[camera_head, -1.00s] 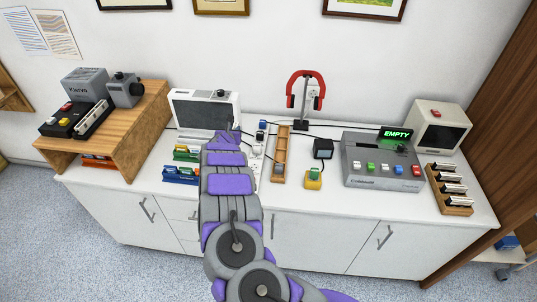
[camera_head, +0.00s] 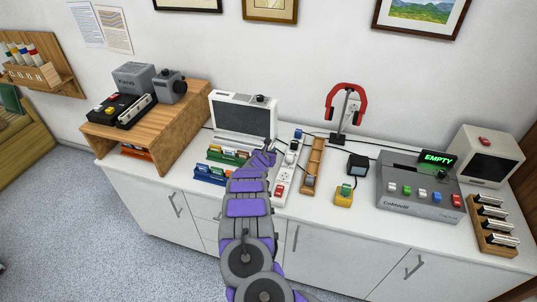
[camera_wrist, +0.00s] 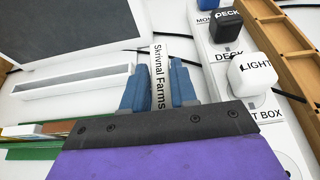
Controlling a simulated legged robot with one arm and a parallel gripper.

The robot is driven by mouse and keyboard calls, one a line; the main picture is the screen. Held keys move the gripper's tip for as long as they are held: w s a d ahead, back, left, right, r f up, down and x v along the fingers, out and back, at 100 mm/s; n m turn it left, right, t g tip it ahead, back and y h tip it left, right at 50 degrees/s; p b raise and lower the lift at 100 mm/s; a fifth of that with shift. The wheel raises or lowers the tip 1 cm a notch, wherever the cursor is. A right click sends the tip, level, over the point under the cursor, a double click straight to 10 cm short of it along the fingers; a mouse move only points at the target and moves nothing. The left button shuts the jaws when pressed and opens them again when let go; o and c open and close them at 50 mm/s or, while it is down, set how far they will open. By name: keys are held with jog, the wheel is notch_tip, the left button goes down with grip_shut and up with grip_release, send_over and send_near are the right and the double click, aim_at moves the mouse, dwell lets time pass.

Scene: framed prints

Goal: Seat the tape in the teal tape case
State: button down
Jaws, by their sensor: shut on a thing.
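My gripper (camera_wrist: 159,92) shows blue fingers in the wrist view, closed around a narrow white tape (camera_wrist: 158,70) whose spine reads "Skrivnal Farms". The tape's lower part is hidden between the fingers and behind the wrist. In the head view my arm reaches over the counter and hides the tape. A green rack (camera_head: 229,155) and a blue rack (camera_head: 211,174) with several coloured cases stand left of my gripper. Part of the green rack (camera_wrist: 60,143) shows at lower left in the wrist view. I cannot tell which case is teal.
A white screen unit (camera_head: 243,135) stands behind my gripper. A power strip (camera_wrist: 243,80) with labelled plugs and a wooden tray (camera_head: 313,165) lie to its right. A grey deck (camera_head: 418,200) reads "EMPTY". A wooden shelf (camera_head: 185,120) stands on the left.

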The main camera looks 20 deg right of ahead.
jog(key=shift+d+f, duration=0.1)
jog(key=shift+f, duration=0.25)
jog(key=c, duration=0.9)
grip_release()
jog(key=shift+a, duration=0.35)
jog(key=shift+d, duration=0.15)
